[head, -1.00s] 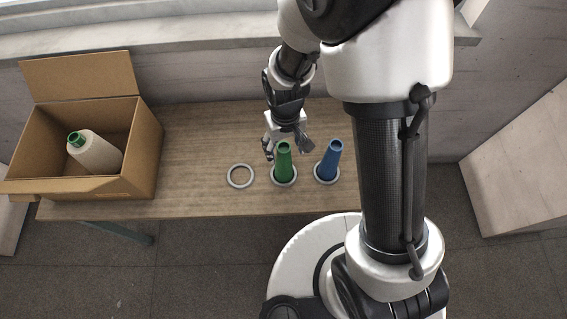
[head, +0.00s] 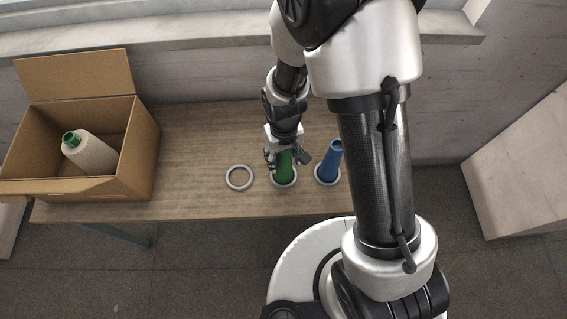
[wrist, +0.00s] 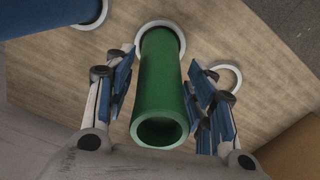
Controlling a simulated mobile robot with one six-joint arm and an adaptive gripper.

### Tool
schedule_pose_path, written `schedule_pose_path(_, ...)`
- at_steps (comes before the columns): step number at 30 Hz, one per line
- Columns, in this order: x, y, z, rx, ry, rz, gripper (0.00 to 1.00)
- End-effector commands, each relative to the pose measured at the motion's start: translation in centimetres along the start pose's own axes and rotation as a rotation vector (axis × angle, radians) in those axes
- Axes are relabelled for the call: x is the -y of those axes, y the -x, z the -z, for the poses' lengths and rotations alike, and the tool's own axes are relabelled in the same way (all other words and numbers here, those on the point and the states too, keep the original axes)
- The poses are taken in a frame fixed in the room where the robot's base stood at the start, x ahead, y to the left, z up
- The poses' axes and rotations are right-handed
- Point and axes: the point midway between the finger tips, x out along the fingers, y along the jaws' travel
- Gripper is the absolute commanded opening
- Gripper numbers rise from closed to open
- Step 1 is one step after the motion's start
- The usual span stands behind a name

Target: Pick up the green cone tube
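The green cone tube (head: 284,167) stands upright in a grey ring on the table. In the wrist view the green cone tube (wrist: 160,90) lies between the two fingers, its open narrow end toward the camera. My gripper (head: 287,160) is over its upper part, with one finger on each side. In the wrist view my gripper (wrist: 163,100) is open, and gaps show between the blue finger pads and the tube. The tube's top is hidden by my gripper in the head view.
A blue cone tube (head: 329,160) stands in a ring close on the right. An empty ring (head: 239,178) lies on the left. A cardboard box (head: 135,150) at the table's left holds a wound cream cone (head: 92,152). The table behind the rings is clear.

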Motion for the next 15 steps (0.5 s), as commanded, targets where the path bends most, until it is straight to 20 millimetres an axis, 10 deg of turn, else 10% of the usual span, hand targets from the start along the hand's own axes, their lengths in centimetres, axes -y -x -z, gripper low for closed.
schedule_pose_path(15, 0.0, 0.01, -0.01, 0.0, 0.0, 0.0, 0.17)
